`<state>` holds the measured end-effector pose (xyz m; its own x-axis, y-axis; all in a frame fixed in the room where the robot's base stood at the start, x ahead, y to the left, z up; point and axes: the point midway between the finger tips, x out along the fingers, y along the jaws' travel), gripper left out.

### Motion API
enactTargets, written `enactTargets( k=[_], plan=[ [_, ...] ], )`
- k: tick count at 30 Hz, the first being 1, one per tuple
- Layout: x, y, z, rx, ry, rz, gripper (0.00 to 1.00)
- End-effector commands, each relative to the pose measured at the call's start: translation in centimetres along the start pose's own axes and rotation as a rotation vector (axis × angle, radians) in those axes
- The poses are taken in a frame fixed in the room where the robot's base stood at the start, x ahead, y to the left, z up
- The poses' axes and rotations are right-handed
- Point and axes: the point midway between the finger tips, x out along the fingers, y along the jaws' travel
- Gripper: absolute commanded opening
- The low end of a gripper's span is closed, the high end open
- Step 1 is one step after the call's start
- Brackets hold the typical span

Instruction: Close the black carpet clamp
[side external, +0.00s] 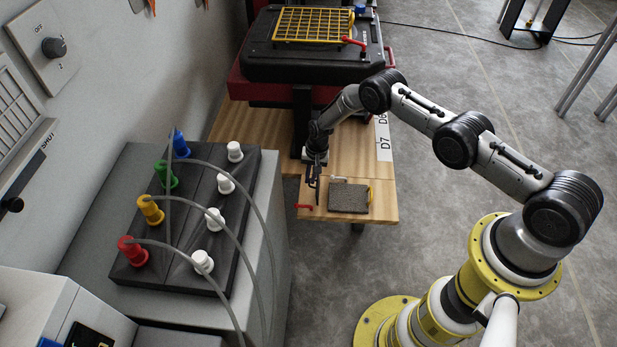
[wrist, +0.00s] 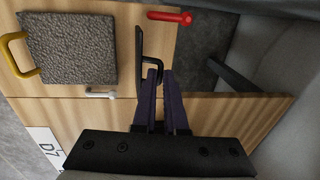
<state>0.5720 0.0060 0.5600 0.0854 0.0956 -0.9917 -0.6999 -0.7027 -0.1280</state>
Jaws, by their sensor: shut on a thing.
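The black carpet clamp (wrist: 139,45) shows in the wrist view as a dark bar with a loop handle, beside the right edge of the grey carpet piece (wrist: 68,47). My gripper (wrist: 159,72) is shut on the clamp's loop handle, with its two dark fingers close together. In the side view my gripper (side external: 315,178) points down at the left side of the carpet piece (side external: 348,197). The clamp is thin and dark there and hard to tell from the fingers. Whether the bar touches the carpet I cannot tell.
Around the carpet are a red clamp (wrist: 170,17), a yellow clamp (wrist: 14,55) and a light grey clamp (wrist: 101,94), on the wooden bench (side external: 384,205). A grey cabinet (side external: 265,235) with colored knobs stands left. A black case (side external: 300,62) stands behind.

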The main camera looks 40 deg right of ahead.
Motion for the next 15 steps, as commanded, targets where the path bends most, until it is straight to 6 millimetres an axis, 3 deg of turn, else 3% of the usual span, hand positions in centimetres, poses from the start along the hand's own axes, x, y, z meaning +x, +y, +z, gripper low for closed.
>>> enactTargets(
  k=[13,14,15],
  plan=[
    [-0.21,0.34,0.04,0.002,0.007,-0.027,0.0],
    [-0.21,0.34,0.04,0.002,0.007,-0.027,0.15],
    [-0.21,0.34,0.04,0.001,0.007,-0.027,0.22]
  ],
)
